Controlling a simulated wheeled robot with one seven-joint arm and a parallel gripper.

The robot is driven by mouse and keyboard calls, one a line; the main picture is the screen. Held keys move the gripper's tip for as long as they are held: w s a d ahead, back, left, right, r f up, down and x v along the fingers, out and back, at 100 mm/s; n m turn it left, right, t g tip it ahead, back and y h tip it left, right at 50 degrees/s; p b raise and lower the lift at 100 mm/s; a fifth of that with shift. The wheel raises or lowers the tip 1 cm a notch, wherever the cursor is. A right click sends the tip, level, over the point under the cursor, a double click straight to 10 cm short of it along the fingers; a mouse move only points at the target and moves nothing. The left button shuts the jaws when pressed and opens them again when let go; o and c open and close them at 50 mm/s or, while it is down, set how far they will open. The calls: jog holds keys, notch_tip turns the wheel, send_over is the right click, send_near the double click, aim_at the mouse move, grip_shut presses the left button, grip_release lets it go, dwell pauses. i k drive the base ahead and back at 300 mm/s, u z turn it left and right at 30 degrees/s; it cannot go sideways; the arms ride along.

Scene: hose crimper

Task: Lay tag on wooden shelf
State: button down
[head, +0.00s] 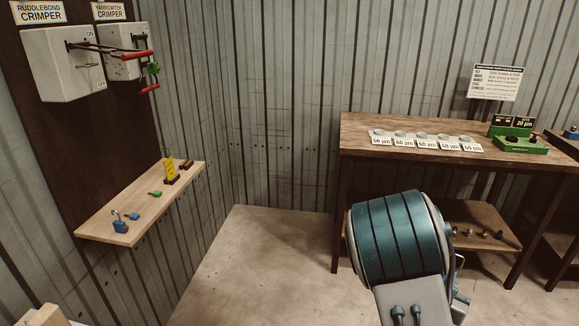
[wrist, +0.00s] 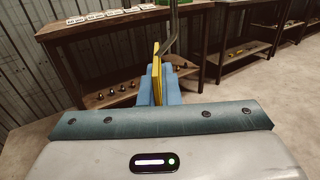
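In the wrist view, my gripper (wrist: 159,84) is shut on a thin yellow tag (wrist: 156,62), seen nearly edge-on between the blue fingers. A grey bent bar rises beside the tag; I cannot tell what it belongs to. In the head view, my arm hides most of the gripper and the tag. The wooden shelf (head: 117,222) is a light board on the left wall, well to the left of my arm. A yellow card (head: 170,169) with print stands upright near its back end.
On the shelf are a blue padlock (head: 120,226), a small blue item (head: 133,216) and a green item (head: 155,194). Two crimper boxes (head: 62,62) with red-handled levers hang above. A dark workbench (head: 360,138) with labelled discs stands right. Floor between shelf and bench is clear.

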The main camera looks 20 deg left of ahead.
aim_at(135, 193)
jog(key=u, duration=0.25)
jog(key=i, duration=1.3)
jog(key=u, duration=1.3)
jog(key=i, duration=0.65)
jog(key=u, duration=0.8)
